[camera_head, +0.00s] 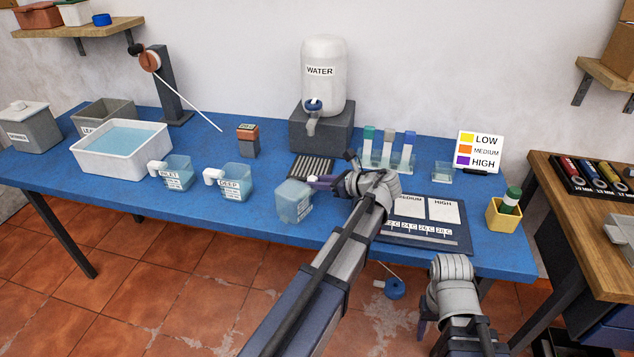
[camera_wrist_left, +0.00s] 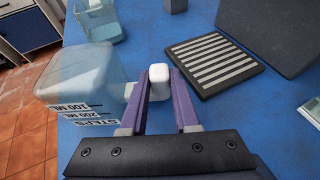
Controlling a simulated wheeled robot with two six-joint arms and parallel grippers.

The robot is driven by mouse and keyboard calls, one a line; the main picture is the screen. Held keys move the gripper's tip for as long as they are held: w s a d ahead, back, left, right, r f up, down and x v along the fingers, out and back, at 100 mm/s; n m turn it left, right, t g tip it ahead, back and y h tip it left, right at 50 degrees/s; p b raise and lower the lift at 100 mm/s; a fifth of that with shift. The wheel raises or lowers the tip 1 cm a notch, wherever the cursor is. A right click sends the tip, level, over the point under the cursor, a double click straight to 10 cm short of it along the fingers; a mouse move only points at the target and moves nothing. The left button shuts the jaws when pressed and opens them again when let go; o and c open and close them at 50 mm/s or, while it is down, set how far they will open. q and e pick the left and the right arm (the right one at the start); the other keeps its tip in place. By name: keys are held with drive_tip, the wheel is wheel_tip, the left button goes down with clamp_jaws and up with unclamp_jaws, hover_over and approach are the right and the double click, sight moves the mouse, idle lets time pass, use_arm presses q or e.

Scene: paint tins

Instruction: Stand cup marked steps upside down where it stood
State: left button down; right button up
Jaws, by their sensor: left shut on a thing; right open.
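The cup marked STEPS (camera_head: 293,202) is a translucent blue-grey measuring cup near the table's front edge. In the left wrist view the cup (camera_wrist_left: 85,80) fills the left side, its STEPS, 200 ML and 100 ML lettering inverted in the picture. My left gripper (camera_head: 318,183) is shut on the cup's white handle (camera_wrist_left: 158,80), which sits between the purple fingers. The cup looks slightly tilted; I cannot tell whether its base touches the table. My right gripper (camera_head: 453,330) is open and empty, low in front of the table.
A cup marked DEEP (camera_head: 236,184) and another labelled cup (camera_head: 178,174) stand to the left. A striped black mat (camera_head: 310,167) lies behind the held cup. The water dispenser (camera_head: 322,90) stands at the back. A board with cards (camera_head: 425,228) lies to the right.

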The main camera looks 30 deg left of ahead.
use_arm(q)
drive_tip(key=shift+f, duration=0.1)
drive_tip(key=c, duration=0.6)
unclamp_jaws()
drive_tip(key=p+v, duration=0.2)
drive_tip(key=v, duration=0.5)
drive_tip(key=shift+p, duration=0.4)
drive_tip(key=shift+d, duration=0.35)
